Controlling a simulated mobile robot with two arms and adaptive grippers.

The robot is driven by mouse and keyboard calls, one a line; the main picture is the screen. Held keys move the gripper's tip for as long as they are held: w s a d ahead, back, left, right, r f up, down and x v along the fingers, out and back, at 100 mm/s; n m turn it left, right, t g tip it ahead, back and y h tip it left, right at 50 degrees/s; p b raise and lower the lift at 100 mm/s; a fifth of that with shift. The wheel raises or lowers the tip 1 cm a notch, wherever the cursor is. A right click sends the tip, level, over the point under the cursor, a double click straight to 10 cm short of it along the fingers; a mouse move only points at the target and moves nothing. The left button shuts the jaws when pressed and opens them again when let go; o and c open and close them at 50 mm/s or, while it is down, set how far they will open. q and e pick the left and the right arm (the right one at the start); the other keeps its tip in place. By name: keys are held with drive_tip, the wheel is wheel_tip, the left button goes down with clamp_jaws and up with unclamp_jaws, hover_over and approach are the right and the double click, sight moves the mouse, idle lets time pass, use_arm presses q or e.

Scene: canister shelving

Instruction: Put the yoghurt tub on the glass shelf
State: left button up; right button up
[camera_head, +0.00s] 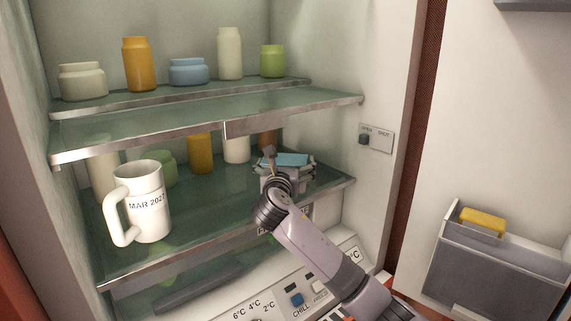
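A tub-like thing with a light blue top (292,159) is at the right end of the middle glass shelf (221,197). I take it to be the yoghurt tub, but its sides are mostly hidden. My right gripper (286,174) is right at it, reaching over the shelf from the lower right. My wrist and fingers cover the contact, so I cannot tell whether the fingers are closed on it or whether it touches the shelf. My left gripper is not in view.
A white mug marked MAR 2027 (150,203) stands at the shelf's front left. Several jars, including an orange one (200,153), stand behind. The upper shelf (180,125) overhangs, with several jars on its raised back tier. A door bin (500,262) is at right.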

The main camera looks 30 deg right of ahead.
drive_tip(key=shift+s+a+r, duration=0.15)
drive_tip(key=shift+r, duration=0.2)
drive_tip(key=shift+s+a+f, duration=0.15)
drive_tip(key=shift+s+a, duration=0.05)
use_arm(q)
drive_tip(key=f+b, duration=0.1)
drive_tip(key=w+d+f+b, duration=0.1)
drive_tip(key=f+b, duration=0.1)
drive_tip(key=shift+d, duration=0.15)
use_arm(e)
drive_tip(key=v, duration=1.1)
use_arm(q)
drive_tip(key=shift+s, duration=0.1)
use_arm(e)
drive_tip(key=shift+s+a, duration=0.1)
